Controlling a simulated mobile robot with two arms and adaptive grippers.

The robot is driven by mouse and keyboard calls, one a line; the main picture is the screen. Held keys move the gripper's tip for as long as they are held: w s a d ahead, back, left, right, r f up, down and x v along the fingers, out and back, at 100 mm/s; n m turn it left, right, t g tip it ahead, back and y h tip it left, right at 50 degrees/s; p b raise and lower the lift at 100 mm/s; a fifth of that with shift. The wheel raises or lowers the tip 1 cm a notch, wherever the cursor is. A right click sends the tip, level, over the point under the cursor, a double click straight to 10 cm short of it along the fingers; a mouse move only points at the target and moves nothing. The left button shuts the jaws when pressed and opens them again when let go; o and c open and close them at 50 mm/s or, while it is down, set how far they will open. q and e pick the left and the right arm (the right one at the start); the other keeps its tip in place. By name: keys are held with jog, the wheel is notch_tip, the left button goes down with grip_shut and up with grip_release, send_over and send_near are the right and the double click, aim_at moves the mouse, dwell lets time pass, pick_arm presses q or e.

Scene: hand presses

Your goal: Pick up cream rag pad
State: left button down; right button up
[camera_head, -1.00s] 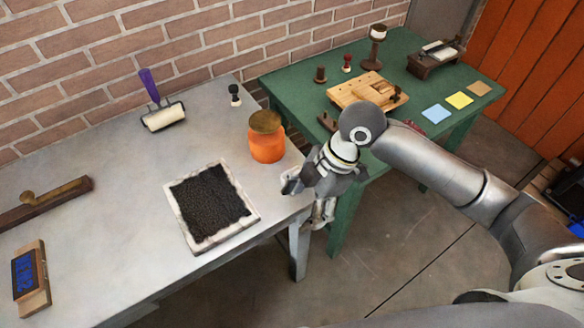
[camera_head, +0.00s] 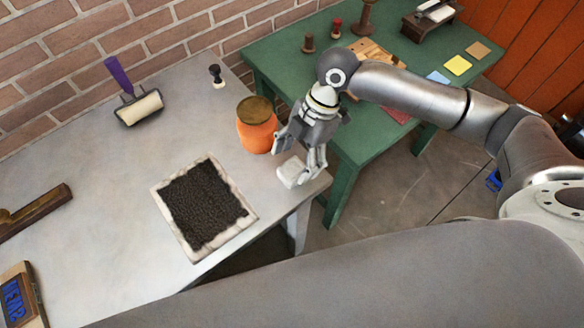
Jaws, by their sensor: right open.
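The cream rag pad (camera_head: 291,173) is a small pale block lying on the grey table near its right edge, by the front corner. My right gripper (camera_head: 299,161) is open and points down at the pad. One finger is on the pad's far left side and the other is by its right side. I cannot tell whether the fingers touch the pad. My left gripper is not in view.
An orange jar (camera_head: 256,127) with a brown lid stands close behind the gripper. A pale-bordered black slab (camera_head: 160,188) lies to the left. A purple-handled roller (camera_head: 139,106) is farther back. The green table (camera_head: 284,58) adjoins behind, carrying several items.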

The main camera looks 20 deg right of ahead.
aim_at(293, 168)
jog(key=x, duration=0.3)
jog(key=shift+d+f+p, duration=0.1)
jog(key=shift+f+p, duration=0.15)
jog(key=shift+p, duration=0.05)
jog(key=shift+f, duration=0.25)
jog(key=shift+c, duration=2.1)
jog(key=c, duration=0.5)
jog(key=shift+c, duration=0.8)
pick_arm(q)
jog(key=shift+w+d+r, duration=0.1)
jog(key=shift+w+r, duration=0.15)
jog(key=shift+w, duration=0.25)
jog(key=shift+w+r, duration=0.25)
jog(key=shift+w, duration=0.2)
